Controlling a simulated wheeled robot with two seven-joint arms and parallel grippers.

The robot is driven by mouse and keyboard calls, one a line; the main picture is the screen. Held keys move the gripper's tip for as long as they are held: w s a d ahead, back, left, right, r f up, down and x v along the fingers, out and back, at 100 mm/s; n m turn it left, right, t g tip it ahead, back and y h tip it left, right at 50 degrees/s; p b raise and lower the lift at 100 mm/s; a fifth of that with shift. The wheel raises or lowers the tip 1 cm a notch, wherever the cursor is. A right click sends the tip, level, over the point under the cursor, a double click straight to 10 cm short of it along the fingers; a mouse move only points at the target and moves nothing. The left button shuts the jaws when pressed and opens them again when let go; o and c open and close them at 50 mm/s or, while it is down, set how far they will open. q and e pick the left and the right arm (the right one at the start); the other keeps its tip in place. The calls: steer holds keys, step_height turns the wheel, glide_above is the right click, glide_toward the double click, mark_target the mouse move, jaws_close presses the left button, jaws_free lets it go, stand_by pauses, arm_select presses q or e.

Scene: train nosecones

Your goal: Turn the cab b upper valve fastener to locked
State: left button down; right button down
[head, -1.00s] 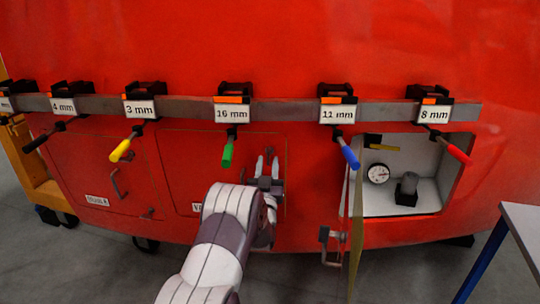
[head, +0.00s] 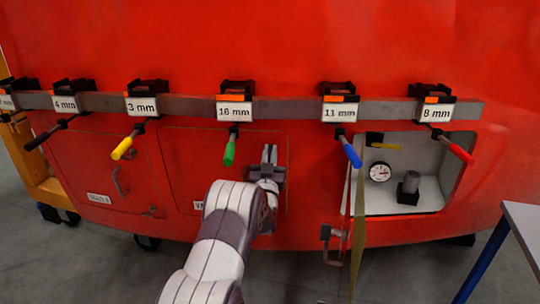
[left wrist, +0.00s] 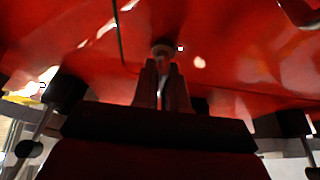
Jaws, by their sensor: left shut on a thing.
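My left gripper (head: 269,154) is at the upper right part of the closed red middle door (head: 195,165), whose label (head: 198,206) is mostly hidden by my arm. In the left wrist view, the fingers (left wrist: 162,75) are close together around a small fastener with a round end (left wrist: 162,50) against the red panel. The fastener is too small and too covered in the head view to read its turn position. My right gripper is in neither view.
A grey rail (head: 290,110) with labelled clamps crosses above the doors. The green handle (head: 230,150) hangs left of my gripper, the blue handle (head: 351,152) to its right. An open compartment (head: 430,165) with a gauge (head: 380,172) lies right; its door (head: 357,230) sticks out.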

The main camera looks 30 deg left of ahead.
arm_select(q)
steer(key=m+h+b, duration=0.1)
steer(key=m, duration=0.1)
steer(key=m+b, duration=0.1)
steer(key=shift+f+m+t+h, duration=0.2)
steer(key=shift+m+t+h, duration=0.1)
steer(key=shift+m+h, duration=0.1)
steer(key=m+h+b, duration=0.2)
steer(key=m, duration=0.2)
steer(key=m+h+b, duration=0.1)
steer(key=m, duration=0.2)
steer(key=m+h+b, duration=0.2)
steer(key=m, duration=0.2)
steer(key=shift+w+d+g, duration=0.1)
steer(key=shift+d+g, duration=0.05)
steer(key=shift+g, duration=0.25)
steer(key=shift+f+m+g+h+b, duration=0.1)
steer(key=shift+m+g+h+b, duration=0.35)
steer(key=shift+m, duration=1.3)
steer(key=shift+m+g+h+b, duration=0.25)
steer(key=shift+m+g+b, duration=0.4)
steer(key=shift+m, duration=1.1)
steer(key=c, duration=1.3)
jaws_free()
steer(key=shift+d, duration=0.1)
steer(key=shift+o, duration=0.2)
